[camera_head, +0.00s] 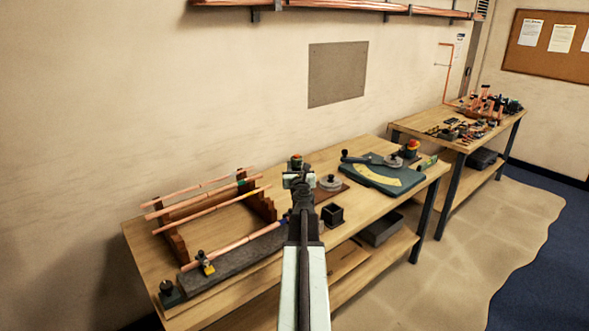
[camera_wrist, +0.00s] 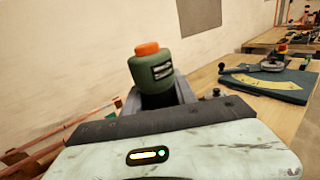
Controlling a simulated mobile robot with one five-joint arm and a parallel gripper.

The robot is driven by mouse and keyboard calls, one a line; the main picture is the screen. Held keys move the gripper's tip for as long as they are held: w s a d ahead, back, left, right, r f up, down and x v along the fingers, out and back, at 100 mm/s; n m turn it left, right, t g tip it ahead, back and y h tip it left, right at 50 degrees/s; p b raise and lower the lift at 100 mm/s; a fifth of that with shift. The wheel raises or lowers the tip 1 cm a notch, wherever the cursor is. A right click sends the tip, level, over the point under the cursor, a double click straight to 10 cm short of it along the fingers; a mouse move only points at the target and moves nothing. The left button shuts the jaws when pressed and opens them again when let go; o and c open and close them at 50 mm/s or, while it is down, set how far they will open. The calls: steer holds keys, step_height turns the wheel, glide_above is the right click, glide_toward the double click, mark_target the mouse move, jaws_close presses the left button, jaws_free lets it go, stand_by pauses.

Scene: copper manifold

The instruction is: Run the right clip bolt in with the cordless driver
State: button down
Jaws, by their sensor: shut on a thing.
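My gripper (camera_head: 299,181) is over the middle of the near bench. In the wrist view my gripper (camera_wrist: 156,100) is shut on the cordless driver (camera_wrist: 154,72), a green, round-topped body with an orange cap that stands up from the jaws. The driver's top also shows small in the head view (camera_head: 296,161). Its lower end and bit are hidden by the jaws. A copper pipe (camera_head: 232,246) runs along a dark grey block (camera_head: 250,256) on the bench, with a small yellow clamp (camera_head: 206,264) at its left. I cannot make out the right clip bolt.
A wooden rack (camera_head: 262,204) with copper pipes stands at the bench's left. A black open box (camera_head: 332,214), a grey round piece (camera_head: 331,183) and a green bending plate (camera_head: 383,177) lie to the right. A second, cluttered bench (camera_head: 436,122) stands farther back. Floor (camera_head: 450,260) on the right is clear.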

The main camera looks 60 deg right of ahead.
steer(key=shift+d+f, duration=0.1)
steer(key=shift+f, duration=0.2)
step_height(320, 180, down, 5)
steer(key=b, duration=0.5)
steer(key=shift+f, duration=0.1)
steer(key=shift+f+b, duration=0.7)
steer(key=shift+b, duration=0.2)
stand_by(2.9)
steer(key=shift+r, duration=0.1)
stand_by(0.4)
